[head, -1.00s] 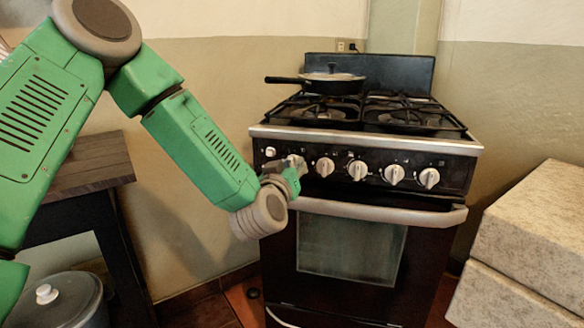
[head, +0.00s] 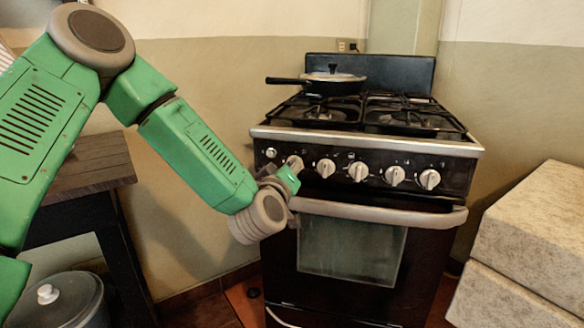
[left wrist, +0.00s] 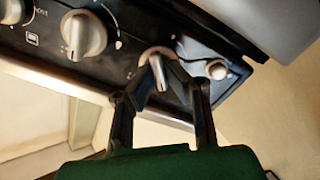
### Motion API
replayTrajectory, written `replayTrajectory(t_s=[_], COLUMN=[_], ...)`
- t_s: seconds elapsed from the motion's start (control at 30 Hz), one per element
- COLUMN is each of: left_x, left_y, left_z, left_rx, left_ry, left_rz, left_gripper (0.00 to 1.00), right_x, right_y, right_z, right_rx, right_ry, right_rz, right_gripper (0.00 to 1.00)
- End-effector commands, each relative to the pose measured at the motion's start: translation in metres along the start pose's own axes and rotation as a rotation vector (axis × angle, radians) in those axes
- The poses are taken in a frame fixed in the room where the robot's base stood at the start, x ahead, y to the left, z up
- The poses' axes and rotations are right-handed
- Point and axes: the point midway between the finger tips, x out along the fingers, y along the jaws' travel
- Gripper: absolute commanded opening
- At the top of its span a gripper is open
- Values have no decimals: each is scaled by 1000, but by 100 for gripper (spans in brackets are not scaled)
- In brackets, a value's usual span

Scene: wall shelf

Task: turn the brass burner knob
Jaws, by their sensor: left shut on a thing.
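The stove's front panel carries a row of pale metallic knobs; none looks clearly brass. The leftmost knob (head: 295,162) is at my left gripper (head: 293,168), partly covered by it. In the left wrist view this knob (left wrist: 155,53) has its raised grip between the two dark fingertips of my left gripper (left wrist: 159,72), which are shut on it. The neighbouring knob (left wrist: 84,35) is clear of the fingers, with its grip pointing down the picture. My right gripper is not in view.
The stove (head: 440,148) has a lidded pan (head: 335,84) on its back left burner. An oven handle (head: 400,212) runs below the knobs. A dark wooden table (head: 90,165) stands left, with a lidded pot (head: 70,300) below. Pale speckled blocks (head: 535,225) stand right.

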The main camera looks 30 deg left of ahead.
Motion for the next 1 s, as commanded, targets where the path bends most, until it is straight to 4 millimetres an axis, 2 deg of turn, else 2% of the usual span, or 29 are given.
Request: replayTrajectory(t_s=[0.6, 1.0], left_x=[0, 0], left_y=[-7, -7], left_z=[2, 3], left_rx=[-548, -724], left_ry=[2, 1], left_rz=[-8, -8], left_gripper=[0, 0], right_x=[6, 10], right_y=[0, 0], right_z=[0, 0], right_rx=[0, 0], right_ry=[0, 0], right_rz=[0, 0], right_gripper=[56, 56])
